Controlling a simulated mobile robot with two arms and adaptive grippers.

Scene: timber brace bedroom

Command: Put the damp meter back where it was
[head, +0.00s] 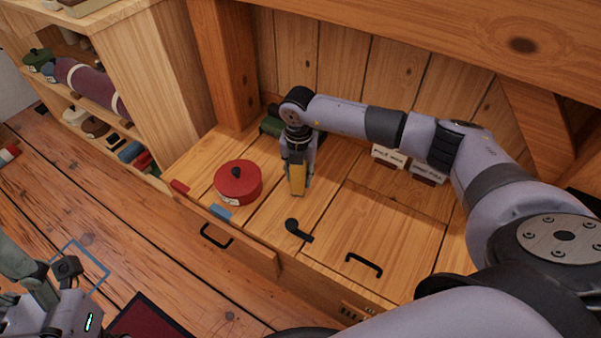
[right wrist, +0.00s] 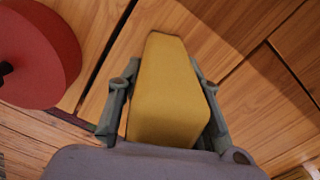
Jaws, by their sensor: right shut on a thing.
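My right gripper (head: 297,178) is shut on a yellow, tapered block-like thing, which I take to be the damp meter (head: 298,182). It points down over the wooden bench top (head: 330,215), right of a red round pot. In the right wrist view the yellow meter (right wrist: 168,92) sits between both fingers of the right gripper (right wrist: 163,100). Whether its lower end touches the wood I cannot tell. My left gripper (head: 55,280) is low at the left, above the floor, away from the bench; its jaw opening is unclear.
The red lidded pot (head: 238,184) stands close to the right gripper. A black curved thing (head: 298,230) lies in front. A drawer front (head: 228,238) sticks out at the left. White labelled boxes (head: 389,156) stand behind, and a shelf (head: 104,88) holds several rolls and pots.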

